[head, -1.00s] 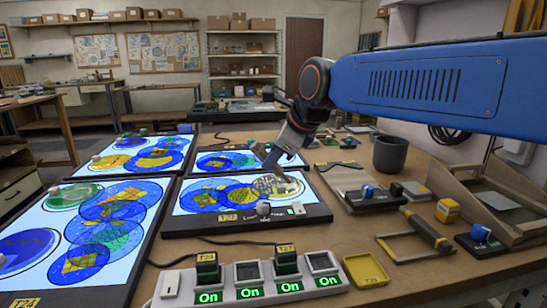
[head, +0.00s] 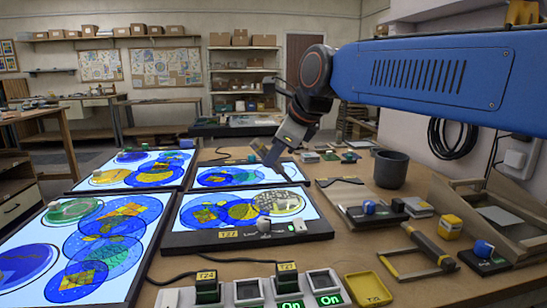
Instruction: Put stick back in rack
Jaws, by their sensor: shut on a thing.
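No part of the view clearly shows which thing is the rack. A pale strip of sockets (head: 228,292) at the front edge holds black blocks labelled T24 (head: 207,287) and T23 (head: 288,281). The two sockets at right show green "On" lights.
More lit panels with coloured glass fill the left and middle. A grey cup (head: 391,169), a yellow tray (head: 369,289), a clamp-like tool (head: 430,247), a yellow block (head: 450,226) and a wooden frame (head: 500,205) stand at right. Cables cross between the panels and the sockets.

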